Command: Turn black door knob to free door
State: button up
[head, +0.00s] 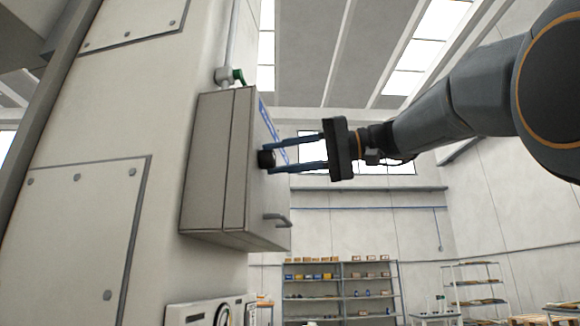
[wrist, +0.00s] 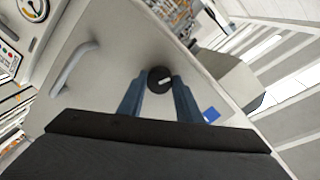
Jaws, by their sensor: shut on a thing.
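The black door knob (head: 265,159) sits on the front of a grey cabinet door (head: 268,205) in the head view. It also shows in the wrist view (wrist: 159,78), with a white mark across its face. My gripper (head: 272,158) reaches in from the right, its two blue fingers on either side of the knob. In the wrist view my gripper (wrist: 158,85) is shut on the knob. The door looks closed against the cabinet body (head: 207,160). A grey handle (head: 277,219) is low on the door and shows at the left in the wrist view (wrist: 75,68).
The cabinet is fixed to a large pale machine panel (head: 75,210). A green-ended fitting (head: 238,76) is above it, and a gauge box (head: 205,312) below. Shelves with boxes (head: 340,288) stand far back. The space right of the door holds only my arm.

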jog(key=n+b, duration=0.3)
jog(key=shift+s+a+b, duration=0.1)
jog(key=shift+s+b, duration=0.05)
jog(key=shift+b, duration=0.15)
jog(key=shift+r+n+b, duration=0.15)
jog(key=shift+n+b, duration=0.25)
jog(key=shift+s+r, duration=0.1)
jog(key=o, duration=0.9)
jog(key=shift+a, duration=0.1)
jog(key=shift+o, duration=0.7)
jog(key=shift+s+a, duration=0.15)
jog(key=shift+a, duration=0.1)
